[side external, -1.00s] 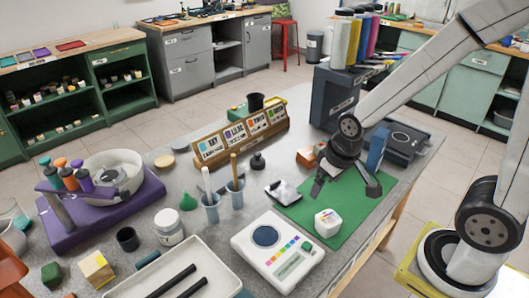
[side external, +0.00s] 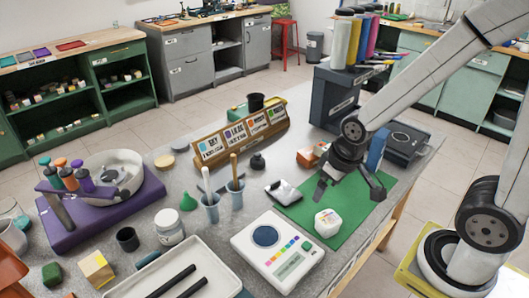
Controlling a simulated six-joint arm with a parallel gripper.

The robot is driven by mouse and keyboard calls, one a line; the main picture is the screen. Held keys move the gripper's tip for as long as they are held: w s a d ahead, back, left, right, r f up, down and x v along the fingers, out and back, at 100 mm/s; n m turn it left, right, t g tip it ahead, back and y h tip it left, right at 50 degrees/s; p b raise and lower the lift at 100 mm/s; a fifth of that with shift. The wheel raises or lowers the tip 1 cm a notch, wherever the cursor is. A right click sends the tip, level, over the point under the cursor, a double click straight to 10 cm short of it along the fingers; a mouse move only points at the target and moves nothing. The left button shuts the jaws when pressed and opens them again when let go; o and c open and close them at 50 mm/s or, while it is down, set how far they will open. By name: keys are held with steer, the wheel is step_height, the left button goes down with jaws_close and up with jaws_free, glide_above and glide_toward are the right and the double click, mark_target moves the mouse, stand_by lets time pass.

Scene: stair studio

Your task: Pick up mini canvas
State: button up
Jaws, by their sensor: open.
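My gripper (side external: 349,192) is open and empty, its fingers pointing down over the far part of the green mat (side external: 318,240). No thing is plainly recognisable as the mini canvas. A small, flat, pale silver-white piece (side external: 284,191) with a dark edge lies at the left edge of the mat, left of my gripper. Neither is touched. My gripper's height above the mat is hard to tell.
A white scale (side external: 277,250) is at the front, and two cups with tools (side external: 235,198) are left. A wooden card rack (side external: 240,132) stands behind. The mat's right side is bare.

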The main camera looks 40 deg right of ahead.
stand_by(0.4)
steer(key=t+h, duration=0.1)
steer(key=t, duration=0.6)
glide_above(328, 147)
steer(key=s+a, duration=0.4)
steer(key=a, duration=0.2)
step_height(328, 147, down, 7)
steer(key=shift+w+d+f+t+y, duration=0.15)
steer(key=shift+d+f+t, duration=0.3)
steer(key=shift+d+f, duration=0.5)
steer(key=shift+w+d+f+t+y, duration=0.2)
steer(key=shift+d+f+t, duration=0.2)
steer(key=shift+d+f, duration=0.55)
steer(key=shift+w+d+f+t+y, duration=0.15)
steer(key=shift+d+f+t, duration=0.45)
steer(key=shift+d, duration=0.5)
steer(key=shift+f, duration=0.15)
steer(key=shift+x, duration=2.55)
